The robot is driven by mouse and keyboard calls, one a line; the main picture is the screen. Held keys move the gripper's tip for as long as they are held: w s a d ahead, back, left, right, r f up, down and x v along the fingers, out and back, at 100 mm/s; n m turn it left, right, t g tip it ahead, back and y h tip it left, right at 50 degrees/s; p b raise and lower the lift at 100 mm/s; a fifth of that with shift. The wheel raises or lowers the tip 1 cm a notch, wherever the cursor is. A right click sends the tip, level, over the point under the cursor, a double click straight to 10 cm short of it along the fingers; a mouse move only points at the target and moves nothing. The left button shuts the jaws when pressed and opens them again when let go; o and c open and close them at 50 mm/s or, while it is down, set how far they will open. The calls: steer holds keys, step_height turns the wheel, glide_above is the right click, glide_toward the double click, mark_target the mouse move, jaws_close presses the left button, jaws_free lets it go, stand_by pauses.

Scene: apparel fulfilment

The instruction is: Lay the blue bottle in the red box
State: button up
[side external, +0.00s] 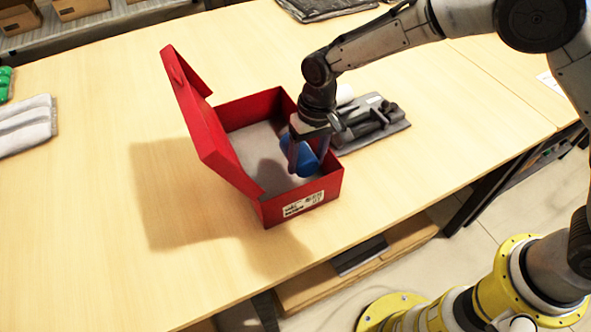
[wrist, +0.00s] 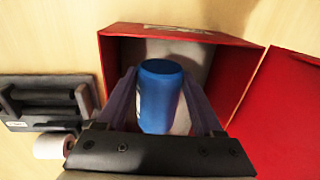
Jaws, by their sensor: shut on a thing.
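The red box (side external: 301,206) stands on the table with its lid (side external: 196,117) swung open to the left. In the wrist view the box (wrist: 118,55) lies around and beyond the gripper, with its lid (wrist: 283,112) at the right. My gripper (side external: 305,155) is over the inside of the box, near its right wall. It is shut on the blue bottle (side external: 308,162). In the wrist view the bottle (wrist: 160,92) sits between the two fingers of my gripper (wrist: 162,100). Whether the bottle touches the box floor cannot be told.
A grey folded item with dark parts (side external: 370,124) lies right of the box, close to it, and a white roll (wrist: 54,146) shows beside it in the wrist view. Grey cloth (side external: 27,126) lies at the far left. The table left of the box is clear.

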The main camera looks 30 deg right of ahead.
mark_target(306, 177)
steer(key=shift+f, duration=3.3)
steer(key=shift+f, duration=0.1)
steer(key=o, duration=1.1)
